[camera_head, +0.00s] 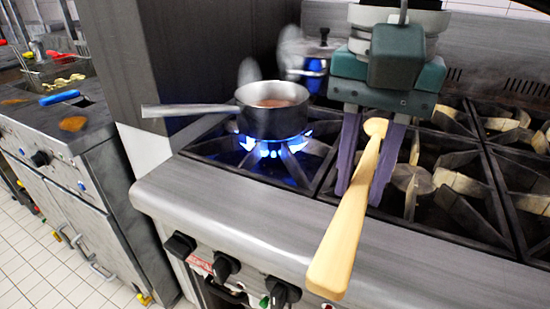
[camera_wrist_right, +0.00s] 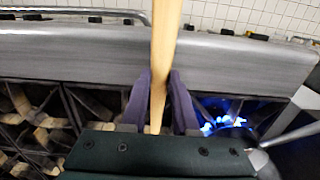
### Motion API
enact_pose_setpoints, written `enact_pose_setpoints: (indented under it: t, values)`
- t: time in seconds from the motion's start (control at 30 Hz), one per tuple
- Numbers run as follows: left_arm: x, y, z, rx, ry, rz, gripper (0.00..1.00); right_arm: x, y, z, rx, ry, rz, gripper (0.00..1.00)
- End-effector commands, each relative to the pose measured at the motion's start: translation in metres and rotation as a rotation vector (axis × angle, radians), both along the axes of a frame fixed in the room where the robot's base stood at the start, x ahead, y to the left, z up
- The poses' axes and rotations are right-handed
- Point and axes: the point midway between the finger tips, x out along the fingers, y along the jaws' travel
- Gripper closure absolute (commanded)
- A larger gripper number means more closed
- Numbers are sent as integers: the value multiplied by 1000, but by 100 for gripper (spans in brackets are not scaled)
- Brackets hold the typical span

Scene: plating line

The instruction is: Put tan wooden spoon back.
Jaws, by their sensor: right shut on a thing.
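The tan wooden spoon (camera_head: 345,230) is held by my right gripper (camera_head: 362,193), whose purple fingers are shut on it. The spoon is tilted above the stove, its wide end toward the front edge and its small rounded end up between the fingers. In the right wrist view the spoon (camera_wrist_right: 165,55) runs up from between the fingers (camera_wrist_right: 160,92) and leaves the top of the picture. My left gripper is not in view.
A saucepan (camera_head: 272,120) with brown contents sits on a lit front burner, its handle pointing left. Another pot (camera_head: 318,60) stands behind it, partly hidden. Unlit burner grates (camera_head: 455,190) lie at right. A counter (camera_head: 45,115) with a blue-handled utensil (camera_head: 60,97) is at far left.

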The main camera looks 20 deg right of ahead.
Motion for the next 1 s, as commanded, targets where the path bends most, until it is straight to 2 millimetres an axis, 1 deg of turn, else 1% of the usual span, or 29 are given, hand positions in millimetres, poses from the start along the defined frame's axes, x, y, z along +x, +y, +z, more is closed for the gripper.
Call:
enact_pose_setpoints:
  t: [0.03,0.1,0.27,0.4,0.5,0.6,0.8,0.97,1.0]
  values:
    - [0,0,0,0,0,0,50,-1,0,-11,1,5,-1,100]
    - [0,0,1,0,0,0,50,-1,0,-21,0,3,-1,100]
    - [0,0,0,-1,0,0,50,0,0,-35,1,2,0,100]
    - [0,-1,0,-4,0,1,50,-1,0,-57,1,3,-1,100]
    - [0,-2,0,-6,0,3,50,0,0,-70,0,1,-2,100]
    - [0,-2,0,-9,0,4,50,0,0,-73,1,-1,0,100]
    - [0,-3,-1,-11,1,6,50,0,0,-73,1,-2,0,100]
    - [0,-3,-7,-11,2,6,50,0,0,-78,0,-1,0,100]
    - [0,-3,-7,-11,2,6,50,0,0,-78,0,-1,-1,71]
